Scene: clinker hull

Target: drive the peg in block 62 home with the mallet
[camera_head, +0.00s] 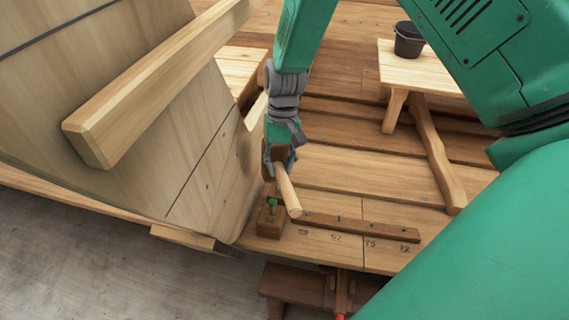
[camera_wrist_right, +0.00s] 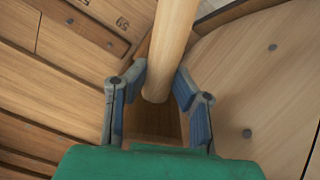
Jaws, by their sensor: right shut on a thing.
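My right gripper (camera_head: 280,158) points down near the curved planking and is shut on the mallet. The mallet's brown head shows between the fingers (camera_wrist_right: 156,100) in the wrist view. Its pale round handle (camera_head: 288,194) sticks out toward the lower right, and it also shows in the wrist view (camera_wrist_right: 171,45). A small brown block (camera_head: 270,223) sits on the deck just below the gripper. A green-topped peg (camera_head: 272,203) stands up from it. The mallet is above and beside the peg; I cannot tell the gap. The block's number is not clearly readable. My left gripper is out of view.
Curved hull planking (camera_head: 170,130) with a thick pale beam (camera_head: 150,85) rises close on the left. A dark strip (camera_head: 355,227) lies right of the block, beside numbered marks. A pale bench (camera_head: 425,70) carries a black bucket (camera_head: 409,40). Open deck lies between.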

